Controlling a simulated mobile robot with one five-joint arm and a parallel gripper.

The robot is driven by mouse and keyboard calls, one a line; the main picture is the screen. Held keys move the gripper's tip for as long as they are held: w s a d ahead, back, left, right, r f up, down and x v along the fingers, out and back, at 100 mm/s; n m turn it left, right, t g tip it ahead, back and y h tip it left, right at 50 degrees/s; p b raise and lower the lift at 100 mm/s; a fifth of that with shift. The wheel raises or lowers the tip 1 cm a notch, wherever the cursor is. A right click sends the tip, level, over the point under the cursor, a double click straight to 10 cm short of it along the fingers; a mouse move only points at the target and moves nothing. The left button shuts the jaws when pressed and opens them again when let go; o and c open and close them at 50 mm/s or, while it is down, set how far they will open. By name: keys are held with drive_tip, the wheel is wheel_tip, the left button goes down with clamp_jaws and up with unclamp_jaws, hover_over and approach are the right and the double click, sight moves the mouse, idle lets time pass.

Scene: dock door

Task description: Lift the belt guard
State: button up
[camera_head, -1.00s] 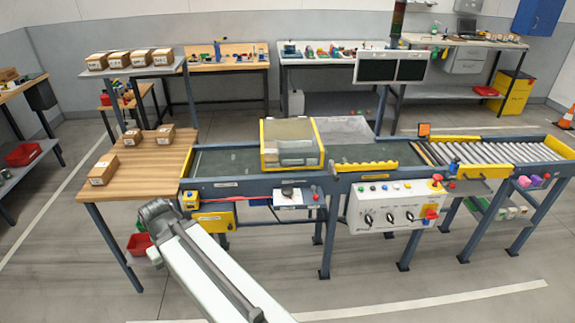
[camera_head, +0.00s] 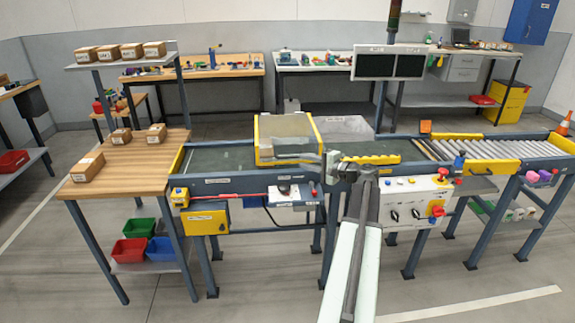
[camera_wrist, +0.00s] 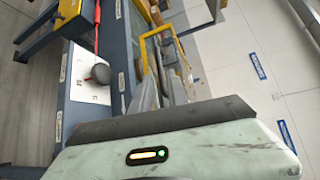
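The belt guard (camera_head: 262,142) is a box-like cover with yellow edges and a clear, greyish top. It sits down over the dark conveyor belt, left of centre in the head view. Its yellow frame seems to show beyond my fingers in the wrist view (camera_wrist: 143,48). My gripper (camera_head: 326,160) is at the guard's front right corner in the head view. Its two grey fingers (camera_wrist: 163,88) look apart, with nothing clearly held between them. Whether a finger touches the guard I cannot tell. My gripper hides part of the guard's lower front edge.
A wooden table (camera_head: 130,165) with several cartons adjoins the belt's left end. A control panel (camera_head: 415,200) with knobs and a red button hangs right of my arm. Rollers (camera_head: 490,150) run off to the right. A dark knob on a white plate (camera_wrist: 88,82) lies left of my fingers.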

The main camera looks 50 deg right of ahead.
sight(289, 157)
drive_tip(key=w, duration=0.5)
drive_tip(key=w+a+f+b, duration=0.1)
drive_tip(key=w, duration=0.1)
drive_tip(key=shift+w, duration=0.4)
clamp_jaws()
idle(0.9)
